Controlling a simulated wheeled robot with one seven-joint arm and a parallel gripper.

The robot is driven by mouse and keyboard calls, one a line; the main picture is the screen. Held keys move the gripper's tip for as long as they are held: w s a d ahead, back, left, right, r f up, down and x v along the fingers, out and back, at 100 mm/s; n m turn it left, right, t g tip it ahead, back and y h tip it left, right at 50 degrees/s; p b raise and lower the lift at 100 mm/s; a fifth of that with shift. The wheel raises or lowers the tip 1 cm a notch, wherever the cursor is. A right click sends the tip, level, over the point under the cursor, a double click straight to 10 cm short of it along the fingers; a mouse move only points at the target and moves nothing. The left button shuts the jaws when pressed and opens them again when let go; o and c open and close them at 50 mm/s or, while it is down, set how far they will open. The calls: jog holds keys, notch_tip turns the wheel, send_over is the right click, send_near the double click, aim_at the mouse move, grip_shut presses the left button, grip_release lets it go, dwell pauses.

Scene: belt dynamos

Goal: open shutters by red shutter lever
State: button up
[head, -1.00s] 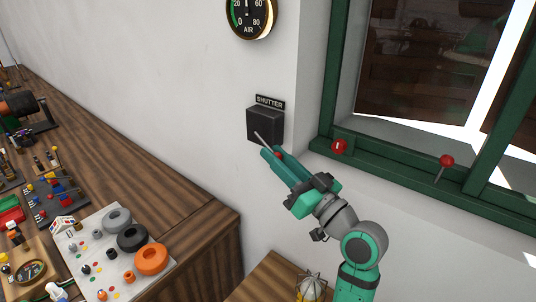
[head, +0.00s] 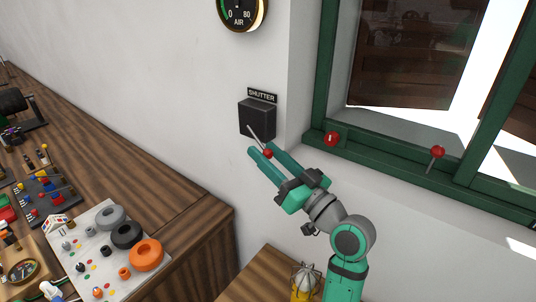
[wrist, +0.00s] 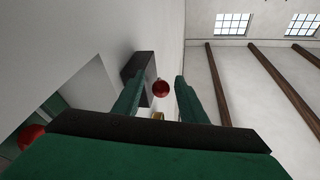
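The black shutter box (head: 257,119) is on the white wall under a "SHUTTER" label (head: 262,95). Its thin metal lever points down and ends in a red knob (head: 267,153). My gripper (head: 262,148) is open, with its two teal fingers spread around the red knob. In the wrist view the red knob (wrist: 161,88) shows between the open fingertips, with clear space to the finger on the right. The dark shutters (head: 405,70) outside the window stand partly apart, with bright light between them.
The green window frame (head: 395,170) on the right carries two other red knobs (head: 331,139), (head: 437,152). A wooden workbench with a panel of knobs (head: 108,250) is at left. A lamp-like item (head: 305,283) stands on a wooden surface below my arm.

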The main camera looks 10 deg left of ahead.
jog(key=v, duration=1.1)
jog(key=shift+r, duration=0.1)
